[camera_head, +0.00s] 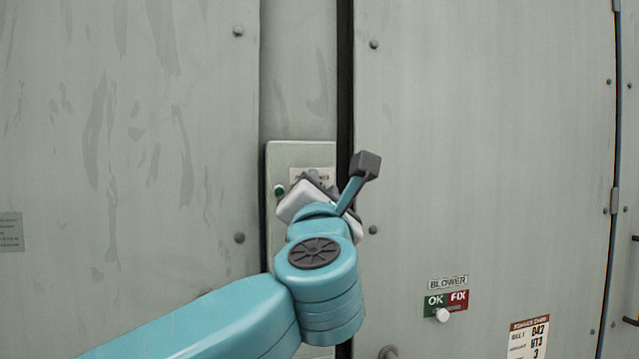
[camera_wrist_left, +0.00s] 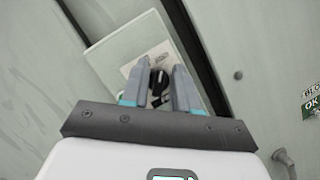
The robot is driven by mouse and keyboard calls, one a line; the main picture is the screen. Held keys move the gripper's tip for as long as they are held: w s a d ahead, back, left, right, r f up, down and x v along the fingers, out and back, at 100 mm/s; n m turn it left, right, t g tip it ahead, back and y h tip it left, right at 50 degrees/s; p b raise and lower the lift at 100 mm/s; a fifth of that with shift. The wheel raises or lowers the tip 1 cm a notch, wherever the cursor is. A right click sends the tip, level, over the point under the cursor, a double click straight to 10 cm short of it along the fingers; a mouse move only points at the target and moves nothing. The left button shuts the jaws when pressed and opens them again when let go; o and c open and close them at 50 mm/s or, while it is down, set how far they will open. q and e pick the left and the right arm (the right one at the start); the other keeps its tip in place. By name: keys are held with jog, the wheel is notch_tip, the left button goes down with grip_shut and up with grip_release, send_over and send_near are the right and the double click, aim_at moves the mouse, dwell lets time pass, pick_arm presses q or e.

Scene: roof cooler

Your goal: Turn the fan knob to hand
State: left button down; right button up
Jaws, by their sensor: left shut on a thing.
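The fan knob (camera_wrist_left: 157,82) is black and sits between the fingers of my left gripper (camera_wrist_left: 160,70) in the left wrist view. The gripper is shut on it. In the head view my left gripper (camera_head: 318,180) is against the pale control box (camera_head: 300,154), and the hand hides the knob. The box has a light label plate (camera_wrist_left: 142,62), partly covered by the fingers. I cannot read the plate or tell which setting the knob points to. My right gripper is in neither view.
A green button or lamp (camera_head: 279,190) is on the box's left side. Grey-green metal panels with bolts surround it. At the lower right are a BLOWER sign (camera_head: 447,283), an OK/FIX plate (camera_head: 446,301) with a white knob (camera_head: 442,315), and a service card (camera_head: 527,340).

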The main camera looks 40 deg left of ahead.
pick_arm(q)
jog(key=shift+m+h+p, duration=0.3)
jog(key=shift+m, duration=0.4)
jog(key=c, duration=0.9)
grip_release()
jog(key=shift+o, duration=0.2)
jog(key=b+v, duration=0.6)
jog(key=v, duration=1)
jog(key=shift+s, duration=0.15)
jog(key=shift+f, duration=0.1)
